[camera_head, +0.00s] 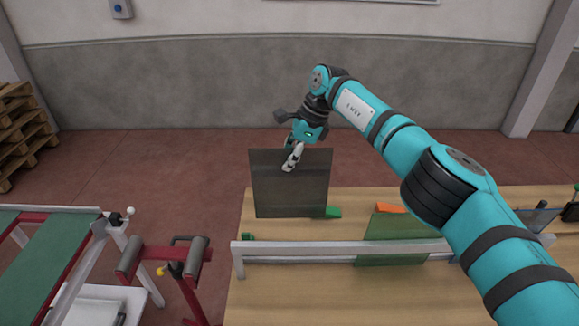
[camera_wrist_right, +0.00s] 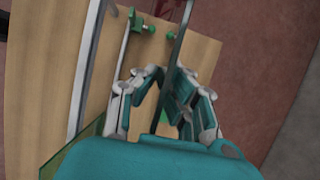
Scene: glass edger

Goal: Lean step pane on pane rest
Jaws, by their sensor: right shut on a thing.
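A dark grey, see-through pane (camera_head: 288,190), which I take as the step pane, stands about upright over the table's far left part. My right gripper (camera_head: 292,160) is shut on its top edge. In the right wrist view the pane (camera_wrist_right: 178,45) shows edge-on between the fingers (camera_wrist_right: 160,95). I cannot tell whether its lower edge touches the table. The pane rest appears to be the pale grey rail (camera_head: 335,247) on short legs, nearer than the pane; the pane looks apart from it. My left gripper is not in view.
A green pane (camera_head: 395,240) is at the rail's right part, beside an orange block (camera_head: 390,208). A green block (camera_head: 333,212) is at the dark pane's lower right corner. The wooden table (camera_head: 330,295) is clear in front. A green-belted conveyor (camera_head: 45,255) stands left.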

